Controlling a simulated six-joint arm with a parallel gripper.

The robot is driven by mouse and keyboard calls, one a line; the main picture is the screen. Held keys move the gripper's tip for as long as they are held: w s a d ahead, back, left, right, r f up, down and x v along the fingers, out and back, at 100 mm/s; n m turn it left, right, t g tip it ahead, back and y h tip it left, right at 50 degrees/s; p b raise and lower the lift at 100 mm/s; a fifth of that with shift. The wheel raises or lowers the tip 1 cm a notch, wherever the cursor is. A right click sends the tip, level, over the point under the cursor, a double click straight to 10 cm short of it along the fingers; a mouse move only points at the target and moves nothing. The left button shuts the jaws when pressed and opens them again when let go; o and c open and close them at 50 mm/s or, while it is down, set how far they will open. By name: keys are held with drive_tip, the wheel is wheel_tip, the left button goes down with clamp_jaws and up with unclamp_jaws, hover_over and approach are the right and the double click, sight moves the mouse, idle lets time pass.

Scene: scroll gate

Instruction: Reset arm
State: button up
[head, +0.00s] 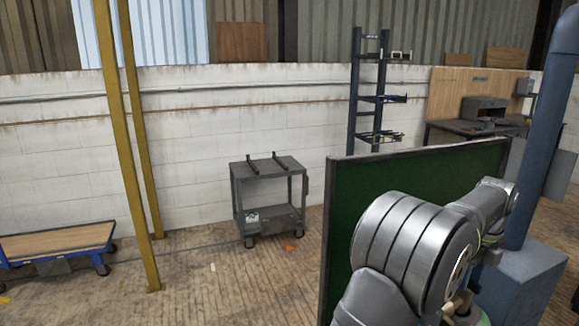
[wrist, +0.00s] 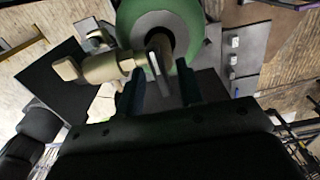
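My gripper (wrist: 164,92) shows in the wrist view as two dark fingers standing apart, with a clear gap between them. A narrow dark plate with a pale edge (wrist: 158,66) appears in line with the gap; I see no contact with the fingers. Beyond the fingers are a green round body (wrist: 193,22) with a dark opening and a tan cylindrical piece (wrist: 105,68). I cannot tell what these are. In the head view my grey arm fills the lower right in front of a dark green panel (head: 338,235); the gripper's fingers are not visible there.
A blue post (head: 541,110) stands right of the panel. A grey cart (head: 268,209) stands by the white wall, with open floor (head: 225,290) before it. Yellow poles (head: 128,145), a low blue trolley (head: 58,243), a shelf rack (head: 356,90) and a workbench (head: 470,129) are farther off.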

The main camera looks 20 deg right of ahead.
idle(0.3)
wheel_tip(320, 180, up, 17)
wheel_tip(320, 180, down, 17)
drive_tip(key=shift+f, duration=0.1)
drive_tip(key=n, duration=1)
idle(0.8)
idle(0.6)
drive_tip(key=m, duration=0.4)
drive_tip(key=shift+m, duration=0.4)
drive_tip(key=m, duration=0.4)
drive_tip(key=shift+m, duration=0.4)
